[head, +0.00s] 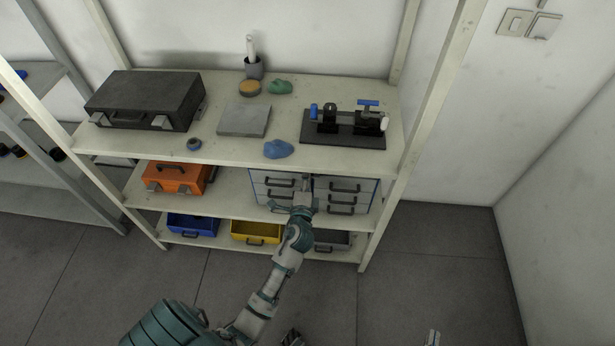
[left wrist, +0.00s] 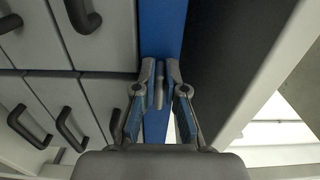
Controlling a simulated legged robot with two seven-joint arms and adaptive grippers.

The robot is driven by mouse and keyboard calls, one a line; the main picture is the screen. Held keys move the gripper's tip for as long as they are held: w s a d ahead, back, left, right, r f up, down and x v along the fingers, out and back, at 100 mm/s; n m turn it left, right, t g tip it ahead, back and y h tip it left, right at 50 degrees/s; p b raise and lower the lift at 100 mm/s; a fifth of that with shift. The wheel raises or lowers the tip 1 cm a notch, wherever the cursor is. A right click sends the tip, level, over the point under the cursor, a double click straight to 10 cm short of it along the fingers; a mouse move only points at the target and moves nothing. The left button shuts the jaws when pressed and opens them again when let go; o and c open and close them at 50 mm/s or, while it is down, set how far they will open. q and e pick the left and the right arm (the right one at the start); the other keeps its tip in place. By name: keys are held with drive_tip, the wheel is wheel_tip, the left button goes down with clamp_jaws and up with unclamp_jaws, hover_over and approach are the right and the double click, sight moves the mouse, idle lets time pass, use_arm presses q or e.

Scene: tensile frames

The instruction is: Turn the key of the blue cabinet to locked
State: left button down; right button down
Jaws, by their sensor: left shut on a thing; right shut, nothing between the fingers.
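The blue cabinet (head: 362,184) stands on the middle shelf, with grey drawer fronts and dark handles. In the left wrist view its blue front strip (left wrist: 163,25) runs behind my fingers, beside the grey drawers. My left gripper (head: 304,182) reaches the cabinet front near its top middle. In the left wrist view, my left gripper (left wrist: 160,95) is shut on the small grey key (left wrist: 159,84), which is mostly hidden between the fingers. How far the key is turned cannot be told. My right gripper (head: 292,338) is shut and empty at the bottom edge, largely cut off.
The top shelf (head: 225,150) above the cabinet carries a dark case (head: 145,97), a grey plate (head: 243,120) and a black fixture (head: 343,128). An orange case (head: 176,178) stands left of the cabinet. Blue (head: 192,226) and yellow (head: 255,232) bins sit below. Floor at right is clear.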

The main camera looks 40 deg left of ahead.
use_arm(q)
drive_tip(key=shift+s+a+f, duration=0.1)
drive_tip(key=shift+f, duration=0.25)
drive_tip(key=c, duration=1.3)
unclamp_jaws()
drive_tip(key=shift+o, duration=0.3)
drive_tip(key=shift+r, duration=0.1)
drive_tip(key=v, duration=1.2)
drive_tip(key=shift+a, duration=0.1)
